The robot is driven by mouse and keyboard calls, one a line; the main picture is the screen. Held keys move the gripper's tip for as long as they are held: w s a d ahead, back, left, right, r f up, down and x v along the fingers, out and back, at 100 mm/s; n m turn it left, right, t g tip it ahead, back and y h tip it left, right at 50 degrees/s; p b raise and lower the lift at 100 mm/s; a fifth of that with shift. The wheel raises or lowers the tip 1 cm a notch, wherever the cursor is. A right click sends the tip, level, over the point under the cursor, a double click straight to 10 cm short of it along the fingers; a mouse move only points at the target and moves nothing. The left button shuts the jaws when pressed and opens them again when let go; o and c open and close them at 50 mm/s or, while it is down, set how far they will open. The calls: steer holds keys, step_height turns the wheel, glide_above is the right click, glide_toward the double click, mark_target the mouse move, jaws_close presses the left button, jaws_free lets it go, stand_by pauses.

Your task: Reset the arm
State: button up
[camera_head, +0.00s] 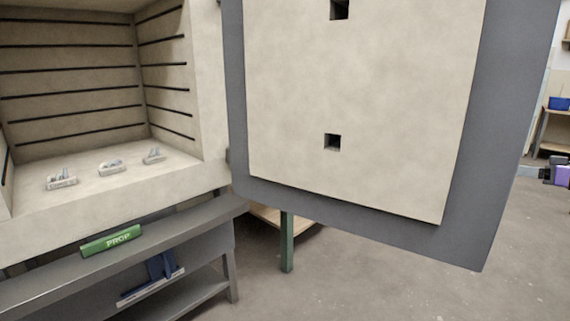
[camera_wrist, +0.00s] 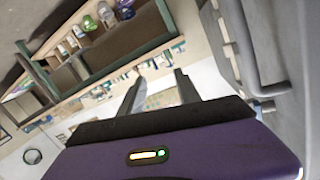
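My gripper (camera_wrist: 160,92) shows only in the wrist view. Its two dark fingers stand apart with nothing between them, above a purple housing with a small lit strip. The arm does not show in the head view. The wrist camera looks across the room at a tilt.
An open kiln (camera_head: 75,75) with several wall grooves stands at the left, small pale props (camera_head: 111,168) on its floor. Its thick door (camera_head: 360,100) hangs open across the middle. A green PROP block (camera_head: 111,240) lies on the ledge. Floor (camera_head: 400,285) is clear at the lower right.

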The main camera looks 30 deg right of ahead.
steer(key=w+a+f+m+g+h, duration=0.1)
steer(key=w+f+m+h, duration=0.2)
steer(key=f, duration=0.5)
steer(key=w+a+f+m+g+h, duration=0.2)
steer(key=f+m+h, duration=0.15)
steer(key=f, duration=0.55)
steer(key=w+a+f+m+g+h, duration=0.1)
steer(key=w+f+m+h, duration=0.2)
steer(key=f, duration=0.5)
steer(key=s+a+f+n+t+h, duration=0.1)
steer(key=s+a+f+h, duration=0.15)
steer(key=a, duration=1.25)
steer(key=s+a+f+n+h, duration=0.15)
steer(key=a+f, duration=0.25)
steer(key=a, duration=1.2)
steer(key=s+a+r+n+t+y, duration=0.25)
steer(key=s+a, duration=0.45)
steer(key=a, duration=0.5)
steer(key=s+a+r+n+t+y, duration=0.15)
steer(key=s+a+r+y, duration=0.35)
steer(key=a, duration=0.7)
steer(key=s+a+f+n+g+y, duration=0.25)
steer(key=s+a+n+y, duration=0.2)
steer(key=s+a, duration=0.6)
step_height(320, 180, up, 34)
steer(key=s+d+p, duration=0.1)
steer(key=d+p, duration=0.1)
steer(key=p, duration=3.2)
steer(key=shift+r, duration=0.2)
